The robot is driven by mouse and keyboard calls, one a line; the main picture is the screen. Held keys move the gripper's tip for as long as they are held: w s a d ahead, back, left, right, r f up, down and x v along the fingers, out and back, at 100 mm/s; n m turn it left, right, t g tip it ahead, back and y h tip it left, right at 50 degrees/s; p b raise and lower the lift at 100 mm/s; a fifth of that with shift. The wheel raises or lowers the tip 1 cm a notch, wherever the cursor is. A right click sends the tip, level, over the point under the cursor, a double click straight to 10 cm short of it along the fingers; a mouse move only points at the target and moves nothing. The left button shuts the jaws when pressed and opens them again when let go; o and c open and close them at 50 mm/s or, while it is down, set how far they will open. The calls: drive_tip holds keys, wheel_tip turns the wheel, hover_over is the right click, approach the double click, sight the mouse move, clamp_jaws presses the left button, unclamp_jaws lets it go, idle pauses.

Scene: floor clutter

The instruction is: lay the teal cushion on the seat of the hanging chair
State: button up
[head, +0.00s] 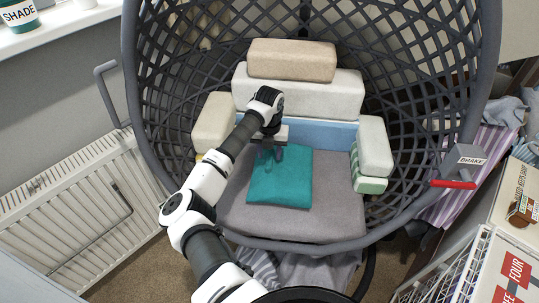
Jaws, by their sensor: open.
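The teal cushion (283,180) lies flat on the grey seat (325,222) of the hanging chair (136,92), a little left of the seat's middle. My gripper (270,153) is open at the cushion's back left edge, its fingers pointing down. I cannot tell whether the fingers touch the cushion. My wrist and gripper hide the cushion's back left corner and part of the seat's back.
Pale cushions (318,93) and a blue strip (323,133) line the chair's back. Armrest blocks stand left (213,122) and right (374,148). A brake box (464,158) with a red handle sits at right. A radiator (85,205) stands left, a wire basket (452,268) lower right.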

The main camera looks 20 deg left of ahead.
wheel_tip(320, 180, up, 11)
drive_tip(key=b, duration=0.2)
